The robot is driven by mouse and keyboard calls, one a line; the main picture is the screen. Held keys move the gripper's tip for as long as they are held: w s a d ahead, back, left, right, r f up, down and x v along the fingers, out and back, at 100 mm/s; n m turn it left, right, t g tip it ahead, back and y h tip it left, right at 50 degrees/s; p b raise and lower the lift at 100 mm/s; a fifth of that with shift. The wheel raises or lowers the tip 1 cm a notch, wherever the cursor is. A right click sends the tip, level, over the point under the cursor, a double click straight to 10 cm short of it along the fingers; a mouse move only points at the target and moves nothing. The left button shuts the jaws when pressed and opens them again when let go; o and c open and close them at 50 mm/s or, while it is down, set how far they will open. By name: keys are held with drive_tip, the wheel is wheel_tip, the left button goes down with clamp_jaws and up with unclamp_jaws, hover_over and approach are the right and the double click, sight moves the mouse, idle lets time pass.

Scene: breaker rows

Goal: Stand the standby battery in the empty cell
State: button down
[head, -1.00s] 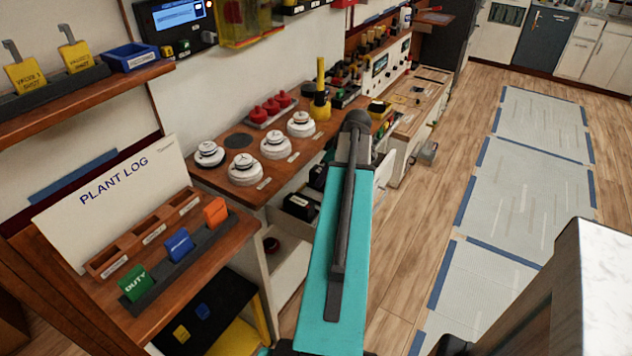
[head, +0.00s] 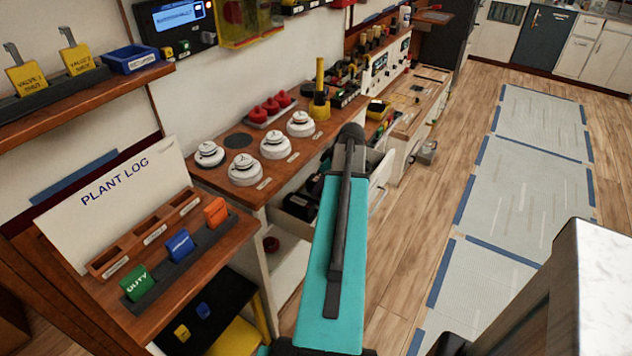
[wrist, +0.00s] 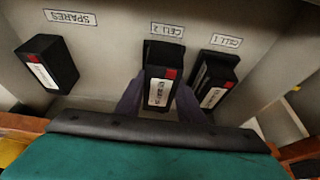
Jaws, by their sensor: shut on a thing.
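In the wrist view my gripper (wrist: 158,100) is shut on a black battery (wrist: 163,72) with a red patch and a white label. The battery is in front of the "CELL 2" label (wrist: 167,30), and its lower end is hard to see, so I cannot tell whether it touches the floor. A similar battery (wrist: 213,84) stands by the "CELL 1" label (wrist: 226,41). Another black battery (wrist: 46,66) stands by the "SPARES" label (wrist: 70,18). The label words on the batteries are too small to read. In the head view my arm hides the gripper.
The batteries are in an open pale drawer (head: 381,182) under the wooden counter (head: 222,182). White round detectors (head: 245,172) and a yellow-handled tool (head: 319,106) stand on the counter. A plant log stand (head: 118,190) is at the left.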

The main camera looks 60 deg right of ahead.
sight(316, 178)
drive_tip(key=w, duration=0.2)
drive_tip(key=shift+w+d+r+p, duration=0.1)
drive_tip(key=shift+w+r+p, duration=0.05)
drive_tip(key=shift+w+p, duration=0.2)
drive_tip(key=shift+w+f, duration=0.15)
drive_tip(key=shift+f, duration=0.55)
drive_tip(key=shift+f, duration=0.6)
drive_tip(key=c, duration=1.2)
unclamp_jaws()
drive_tip(key=shift+f, duration=0.1)
